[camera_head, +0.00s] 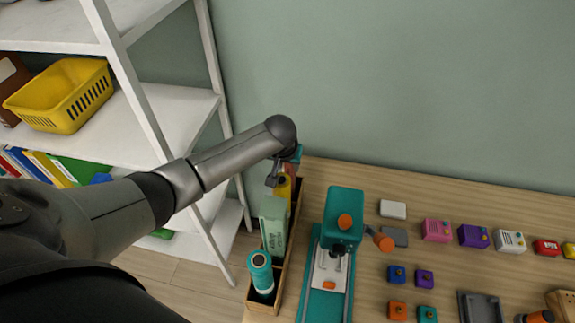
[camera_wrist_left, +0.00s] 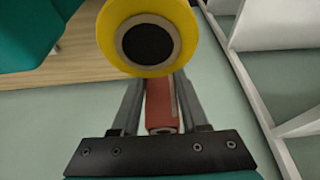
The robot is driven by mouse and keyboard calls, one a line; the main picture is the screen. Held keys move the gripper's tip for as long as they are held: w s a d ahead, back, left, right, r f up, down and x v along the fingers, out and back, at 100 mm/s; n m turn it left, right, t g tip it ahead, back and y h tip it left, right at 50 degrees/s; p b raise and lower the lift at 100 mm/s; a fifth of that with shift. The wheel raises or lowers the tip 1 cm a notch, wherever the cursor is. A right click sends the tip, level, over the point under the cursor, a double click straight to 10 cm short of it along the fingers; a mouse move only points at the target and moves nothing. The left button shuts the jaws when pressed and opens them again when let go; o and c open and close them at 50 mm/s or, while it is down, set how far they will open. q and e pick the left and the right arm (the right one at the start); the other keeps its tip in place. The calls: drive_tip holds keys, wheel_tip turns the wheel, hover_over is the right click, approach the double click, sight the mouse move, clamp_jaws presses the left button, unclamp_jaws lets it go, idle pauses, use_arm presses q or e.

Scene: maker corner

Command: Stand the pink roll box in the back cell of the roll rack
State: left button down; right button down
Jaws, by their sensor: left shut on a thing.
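The pink roll box (camera_wrist_left: 160,106) shows reddish-pink between my left fingers in the left wrist view. My left gripper (camera_wrist_left: 160,92) is shut on it. My right gripper is not in view.
The rack also holds a teal roll (camera_head: 261,273) in front, a pale green box (camera_head: 273,225) and a yellow roll (camera_head: 283,187), close by in the left wrist view (camera_wrist_left: 188,38). A teal machine (camera_head: 344,215) stands right of the rack. White shelves (camera_head: 180,112) stand left.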

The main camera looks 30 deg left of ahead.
use_arm(q)
drive_tip(key=shift+f, duration=0.1)
drive_tip(key=shift+c, duration=2)
unclamp_jaws()
drive_tip(key=shift+s+r, duration=0.15)
drive_tip(key=shift+r, duration=0.4)
drive_tip(key=p+v, duration=0.2)
drive_tip(key=v, duration=0.9)
drive_tip(key=shift+s, duration=0.15)
